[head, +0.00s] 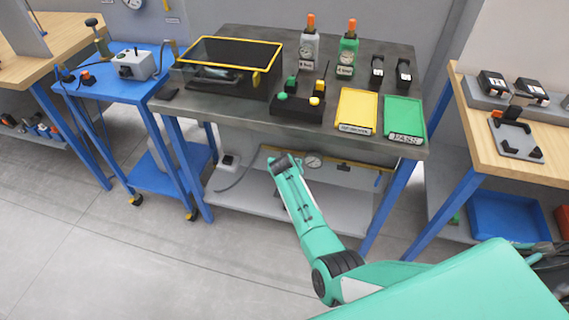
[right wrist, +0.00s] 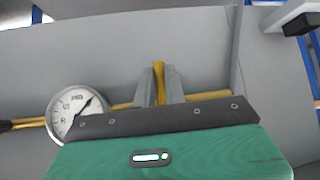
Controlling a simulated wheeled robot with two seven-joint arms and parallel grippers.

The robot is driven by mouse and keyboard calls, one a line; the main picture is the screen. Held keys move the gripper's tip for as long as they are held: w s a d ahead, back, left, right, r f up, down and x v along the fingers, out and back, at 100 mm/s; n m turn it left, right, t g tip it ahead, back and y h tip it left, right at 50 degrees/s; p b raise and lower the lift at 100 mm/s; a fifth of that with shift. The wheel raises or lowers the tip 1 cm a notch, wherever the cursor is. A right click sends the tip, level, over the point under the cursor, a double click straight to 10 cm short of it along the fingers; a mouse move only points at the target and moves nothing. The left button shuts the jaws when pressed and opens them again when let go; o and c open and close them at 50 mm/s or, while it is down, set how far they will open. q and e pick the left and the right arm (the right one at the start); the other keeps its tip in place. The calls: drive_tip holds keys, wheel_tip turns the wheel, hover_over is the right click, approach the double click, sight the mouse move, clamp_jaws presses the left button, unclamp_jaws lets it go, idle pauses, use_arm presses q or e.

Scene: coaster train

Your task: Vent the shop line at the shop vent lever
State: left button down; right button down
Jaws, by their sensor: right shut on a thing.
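The shop line shows as a thin yellow pipe (head: 357,165) along the back under the middle bench, with a round white gauge (head: 313,160). In the right wrist view the gauge (right wrist: 76,110) is left of my fingers. My right gripper (head: 281,161) reaches under the bench, close to the pipe and left of the gauge in the head view. In the right wrist view, my right gripper (right wrist: 159,85) is shut on an upright yellow handle (right wrist: 159,70), which appears to be the vent lever. Its lower end is hidden behind my gripper. My left gripper is not in view.
The grey bench top (head: 235,118) is above my right forearm, and a grey lower shelf (head: 245,203) is below. A blue bench leg (head: 390,205) stands right of my arm. A blue cart (head: 110,88) stands left. The floor in front is clear.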

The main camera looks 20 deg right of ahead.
drive_tip(key=shift+f, duration=0.1)
idle(0.5)
drive_tip(key=c, duration=1.5)
unclamp_jaws()
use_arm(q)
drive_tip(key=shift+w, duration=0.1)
use_arm(e)
drive_tip(key=shift+o, duration=0.2)
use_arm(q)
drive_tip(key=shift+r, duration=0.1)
